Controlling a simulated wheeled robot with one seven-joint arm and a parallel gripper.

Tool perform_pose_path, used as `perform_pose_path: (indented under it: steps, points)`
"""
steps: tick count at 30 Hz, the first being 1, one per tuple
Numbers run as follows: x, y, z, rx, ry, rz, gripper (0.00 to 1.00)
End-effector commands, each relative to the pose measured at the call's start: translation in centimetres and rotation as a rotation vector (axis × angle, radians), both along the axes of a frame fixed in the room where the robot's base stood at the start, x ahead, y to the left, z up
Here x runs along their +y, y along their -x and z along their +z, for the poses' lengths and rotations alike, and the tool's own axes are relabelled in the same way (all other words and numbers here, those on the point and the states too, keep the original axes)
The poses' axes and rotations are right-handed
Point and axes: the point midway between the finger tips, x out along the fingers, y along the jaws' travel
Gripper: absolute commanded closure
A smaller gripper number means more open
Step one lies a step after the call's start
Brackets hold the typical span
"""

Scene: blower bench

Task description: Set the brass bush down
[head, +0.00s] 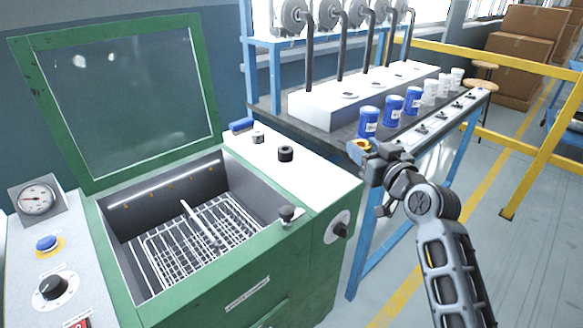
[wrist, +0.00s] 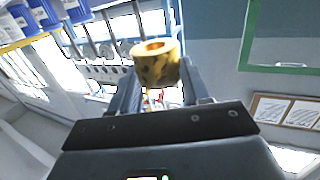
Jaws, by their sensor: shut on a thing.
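The brass bush (wrist: 155,66) is a short, thick yellow ring with dark stains and an open bore. In the wrist view it sits between the two fingers of my gripper (wrist: 155,85), which is shut on it. In the head view the bush (head: 361,146) shows as a small golden patch at the end of my gripper (head: 366,155), partly hidden by the fingers. The gripper is held up in the air, in front of the bench and to the right of the green cabinet.
A green blast cabinet (head: 245,290) stands open at left, with a wire rack (head: 200,235) inside. A black ring (head: 286,154) and a small jar (head: 258,137) stand on its white top. Blue tins (head: 368,121) and white tins line the bench (head: 345,140). A yellow rail (head: 545,130) is at right.

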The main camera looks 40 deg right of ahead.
Motion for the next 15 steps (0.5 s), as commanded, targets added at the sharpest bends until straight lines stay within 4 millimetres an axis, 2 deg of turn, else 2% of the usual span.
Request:
perform_pose_path:
  steps: [9, 15]
  points:
    - [4.7, -4.9, -3.8, 0.002, -0.001, 0.004, 0.94]
    - [6.5, -6.8, -5.5, 0.000, -0.001, 0.001, 0.94]
